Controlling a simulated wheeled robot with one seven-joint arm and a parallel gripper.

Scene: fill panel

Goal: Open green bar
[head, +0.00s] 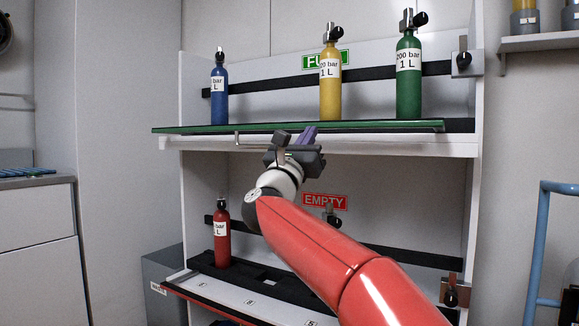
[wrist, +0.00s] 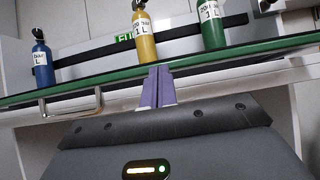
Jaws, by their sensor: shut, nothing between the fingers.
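The green bar (head: 400,126) runs along the front edge of the upper shelf in the head view. It crosses the wrist view (wrist: 245,56) at a slight slant. A thin metal handle (wrist: 70,104) hangs below its left part, and shows small in the head view (head: 237,138). My gripper (head: 309,133) is in front of the upper shelf edge, right of the handle. Its purple fingers (wrist: 157,82) are together and empty. Their tips overlap the bar's lower edge in the wrist view; I cannot tell whether they touch it.
Blue (head: 219,94), yellow (head: 330,88) and green (head: 408,80) cylinders stand on the upper shelf behind the bar. A red cylinder (head: 221,238) stands on the lower shelf, left of my arm. A blue tubular frame (head: 541,240) is at the right.

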